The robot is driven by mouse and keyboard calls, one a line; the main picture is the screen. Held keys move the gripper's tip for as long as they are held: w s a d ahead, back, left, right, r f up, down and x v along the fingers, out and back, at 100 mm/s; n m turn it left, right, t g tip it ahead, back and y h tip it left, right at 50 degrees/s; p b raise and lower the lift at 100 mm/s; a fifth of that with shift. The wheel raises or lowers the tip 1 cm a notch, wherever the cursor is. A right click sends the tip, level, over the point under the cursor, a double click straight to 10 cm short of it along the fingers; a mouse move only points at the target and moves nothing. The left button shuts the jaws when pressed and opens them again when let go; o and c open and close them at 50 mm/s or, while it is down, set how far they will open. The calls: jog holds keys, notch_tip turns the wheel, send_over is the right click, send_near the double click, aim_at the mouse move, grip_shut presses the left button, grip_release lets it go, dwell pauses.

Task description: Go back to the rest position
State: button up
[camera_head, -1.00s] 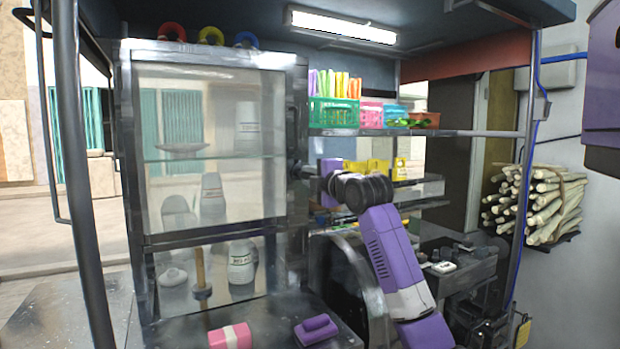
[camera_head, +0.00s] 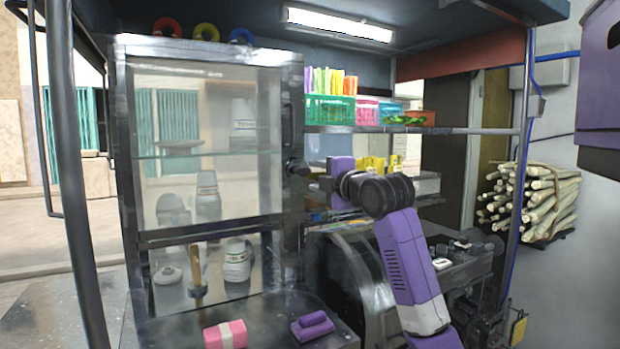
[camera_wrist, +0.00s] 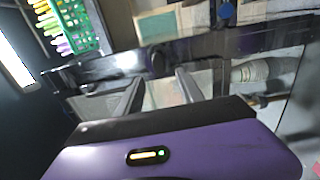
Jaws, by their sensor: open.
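My gripper (camera_wrist: 160,95) shows in the wrist view with its two dark fingers apart and nothing between them. Beyond the fingers is the glass-fronted cabinet (camera_wrist: 120,67), seen tilted. In the head view my purple arm stands right of the cabinet (camera_head: 205,52), bent at a dark joint in front of the shelves.
A shelf above holds a green basket (camera_head: 330,110) of colourful items, with a pink basket (camera_head: 367,112) beside it. A pink-and-white block (camera_head: 225,335) and a purple block (camera_head: 312,326) lie on the counter. Sugarcane stalks (camera_head: 530,200) are stacked at the right.

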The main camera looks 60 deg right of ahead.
jog(key=shift+s+a, duration=0.4)
jog(key=shift+s, duration=0.2)
